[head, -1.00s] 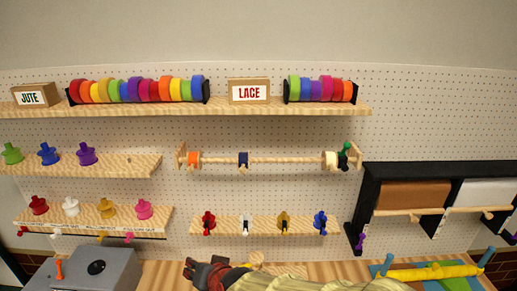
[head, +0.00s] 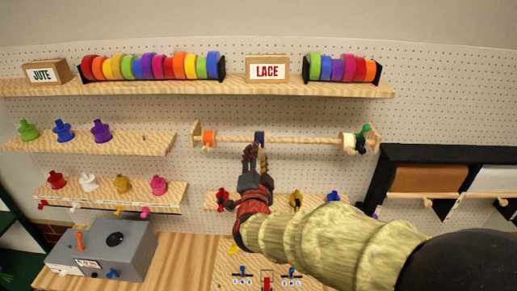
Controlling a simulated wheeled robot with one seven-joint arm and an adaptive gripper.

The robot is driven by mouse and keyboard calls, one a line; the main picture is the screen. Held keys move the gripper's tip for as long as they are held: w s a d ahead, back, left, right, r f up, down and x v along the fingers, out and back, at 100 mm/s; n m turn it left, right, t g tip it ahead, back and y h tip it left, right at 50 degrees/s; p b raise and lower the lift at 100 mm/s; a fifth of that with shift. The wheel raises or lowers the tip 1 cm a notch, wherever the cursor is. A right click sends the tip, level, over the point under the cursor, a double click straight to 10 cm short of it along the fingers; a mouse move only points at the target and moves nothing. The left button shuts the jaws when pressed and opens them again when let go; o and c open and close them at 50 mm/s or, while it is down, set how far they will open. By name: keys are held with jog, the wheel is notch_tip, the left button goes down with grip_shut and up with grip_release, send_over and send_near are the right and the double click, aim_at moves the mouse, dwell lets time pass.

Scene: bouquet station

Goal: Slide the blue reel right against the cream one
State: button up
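The dark blue reel (head: 259,137) hangs on a horizontal wooden rod (head: 300,141) against the pegboard, left of the rod's middle. The cream reel (head: 347,143) is near the rod's right end, with a wide bare stretch between the two. My gripper (head: 256,158) is raised to the rod, its fingers just below and in front of the blue reel, covering its lower part. I cannot tell whether the fingers touch the reel or how far apart they are.
An orange reel (head: 208,139) sits at the rod's left end. Green and dark pieces (head: 363,138) are beside the cream reel. A shelf with ribbon rolls and a LACE box (head: 267,69) is above. Small spools, including a yellow one (head: 296,200), stand on a shelf below, partly behind my arm.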

jog(key=shift+w+p, duration=0.3)
jog(key=shift+w, duration=1.2)
jog(key=shift+c, duration=0.6)
jog(key=c, duration=0.7)
grip_shut()
